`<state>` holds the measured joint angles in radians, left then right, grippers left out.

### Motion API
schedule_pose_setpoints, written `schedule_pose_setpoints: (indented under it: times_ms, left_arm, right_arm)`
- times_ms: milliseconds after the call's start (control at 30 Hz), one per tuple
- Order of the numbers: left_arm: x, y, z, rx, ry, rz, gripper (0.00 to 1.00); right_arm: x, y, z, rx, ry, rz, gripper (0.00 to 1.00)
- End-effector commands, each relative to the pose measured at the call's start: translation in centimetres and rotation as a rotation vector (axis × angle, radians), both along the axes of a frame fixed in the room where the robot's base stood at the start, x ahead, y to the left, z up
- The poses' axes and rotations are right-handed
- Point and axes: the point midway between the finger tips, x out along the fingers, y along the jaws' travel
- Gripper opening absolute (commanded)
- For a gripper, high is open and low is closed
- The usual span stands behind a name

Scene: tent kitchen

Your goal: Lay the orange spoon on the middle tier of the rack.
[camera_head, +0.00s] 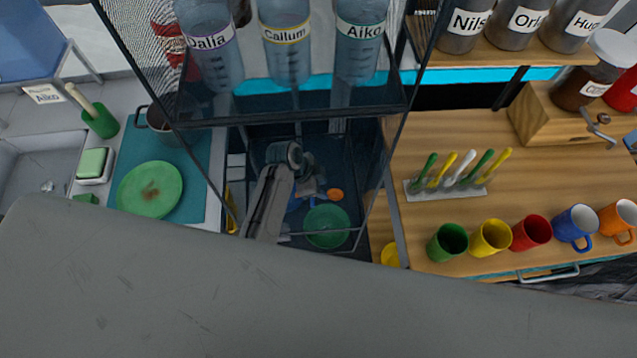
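The rack (290,122) is a dark, see-through mesh frame with tiers in the centre; labelled bottles stand on its top tier. My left gripper (308,186) is seen inside the rack's outline, lower than the top tier, with its arm coming up from below. Its fingers are small, dark and overlapped by the mesh, so I cannot tell if they are open or hold anything. A small orange rounded shape (335,194) shows just right of the gripper; it may be the orange spoon's bowl, but no handle is clear. My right gripper is out of view.
A green bowl (327,226) lies low in the rack. Coloured mugs (490,238) and a holder (445,188) with upright coloured handles stand on the right wooden counter. A green plate (150,189) lies left on a teal mat. A grey surface fills the foreground.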

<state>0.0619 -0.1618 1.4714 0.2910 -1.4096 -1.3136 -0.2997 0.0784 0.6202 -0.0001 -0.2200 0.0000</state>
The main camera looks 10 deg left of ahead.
Motion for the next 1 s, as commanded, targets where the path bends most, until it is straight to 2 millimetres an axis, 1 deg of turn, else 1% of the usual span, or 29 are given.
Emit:
schedule_pose_setpoints:
  times_ms: [167,267,500,600,700,800,1000]
  left_arm:
    - [-0.1,0.6,1.3,0.001,-0.002,0.0,0.33]
    - [-0.3,1.4,2.9,0.001,-0.005,0.0,0.33]
    - [-0.9,3.6,7.5,0.001,-0.004,0.0,0.33]
    - [-1.1,4.4,9.0,0.001,-0.004,0.0,0.33]
    - [-1.3,4.9,10.1,0.001,-0.003,-0.001,0.33]
    - [-1.4,5.1,10.7,0.0,-0.001,0.0,0.33]
    - [-1.4,5.2,11.0,0.0,0.001,0.0,0.33]
  right_arm:
    - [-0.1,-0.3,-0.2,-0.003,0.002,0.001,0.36]
    - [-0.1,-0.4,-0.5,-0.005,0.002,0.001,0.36]
    - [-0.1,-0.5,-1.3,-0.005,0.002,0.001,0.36]
    - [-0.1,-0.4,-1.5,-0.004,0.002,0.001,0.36]
    - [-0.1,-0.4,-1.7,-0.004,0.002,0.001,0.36]
    - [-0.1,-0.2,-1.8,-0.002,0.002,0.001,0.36]
    - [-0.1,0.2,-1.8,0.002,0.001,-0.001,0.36]
